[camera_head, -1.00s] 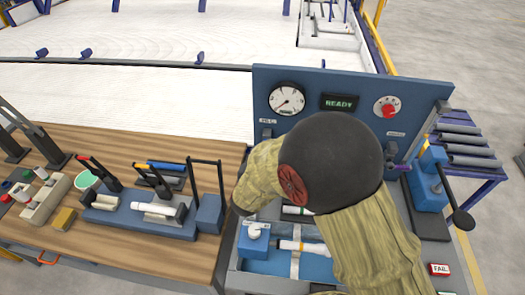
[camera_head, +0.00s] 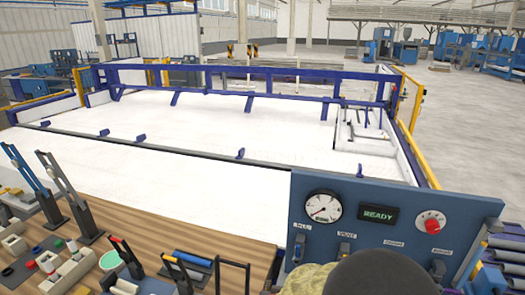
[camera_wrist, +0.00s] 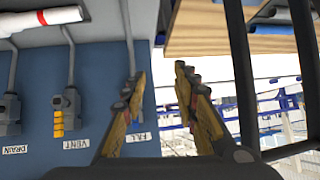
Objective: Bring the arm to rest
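My gripper (camera_wrist: 160,78) shows in the wrist view with its two fingers apart and nothing between them. It is close to a blue panel (camera_wrist: 90,85) with labels that read DRAIN, VENT and FILL, which appear upside down. In the head view only a dark rounded joint and a bit of the tan sleeve of my arm (camera_head: 380,275) show at the bottom edge, in front of the panel; the gripper itself is hidden there.
The blue gauge panel (camera_head: 395,208) carries a READY display (camera_head: 378,214) and a red knob (camera_head: 431,222). A wooden bench (camera_head: 110,225) with clamps and fixtures stands at left. A white pipe with a red band (camera_wrist: 40,20) lies at the wrist view's upper left. A wide white bed (camera_head: 220,115) lies behind.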

